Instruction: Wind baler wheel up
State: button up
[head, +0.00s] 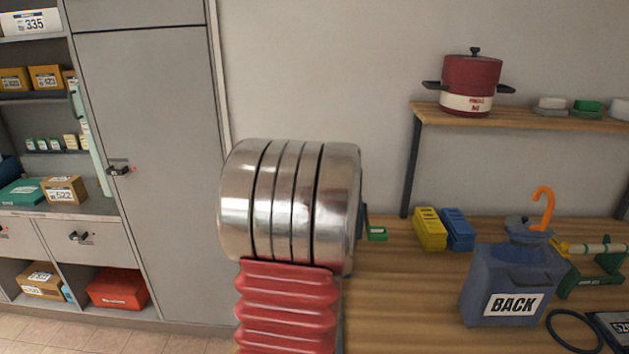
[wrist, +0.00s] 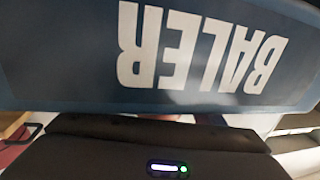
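A dark blue panel with white "BALER" lettering (wrist: 200,50), upside down, fills the upper part of the wrist view. The baler's wheel cannot be made out in either view. My gripper (wrist: 160,130) shows as a dark body with a small lit indicator at the bottom of the wrist view, very close to the panel. Its fingertips cannot be made out, so I cannot tell whether it is open or touching anything. In the head view my silver and red arm stands in the middle and hides part of the workbench.
On the wooden workbench (head: 400,300) are a blue "BACK" container (head: 512,285), yellow (head: 430,230) and blue blocks (head: 457,230) and a green tool (head: 597,268). A red pot (head: 470,85) stands on the shelf above. Grey cabinets (head: 150,170) stand at left.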

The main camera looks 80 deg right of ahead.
jog(key=v, duration=1.4)
jog(key=shift+d, duration=0.1)
dwell(0.8)
jog(key=w+a+r+n+t+y, duration=0.15)
jog(key=w+a, duration=0.25)
jog(key=w, duration=0.7)
jog(key=w+a+r+n+t+y, duration=0.1)
jog(key=w+a+r+n+y, duration=0.2)
jog(key=w, duration=0.8)
jog(key=w+a+r+n+t+y, duration=0.1)
jog(key=w+a+n+y, duration=0.1)
jog(key=w+a, duration=0.5)
jog(key=w+a+r+n+t+y, duration=0.15)
jog(key=w+a, duration=0.25)
jog(key=a, duration=0.5)
jog(key=s+a+f+n+g+y, duration=0.1)
jog(key=s+a+f+g+y, duration=0.15)
jog(key=a, duration=0.65)
jog(key=s+a+f+n+g+y, duration=0.1)
jog(key=a+f+n+y, duration=0.15)
jog(key=a, duration=0.65)
jog(key=s+a+f+n+g+y, duration=0.2)
jog(key=s+a+f, duration=0.4)
jog(key=s+a, duration=0.5)
jog(key=shift+a+g+y, duration=0.45)
jog(key=shift+a+y, duration=0.35)
jog(key=shift+a, duration=0.35)
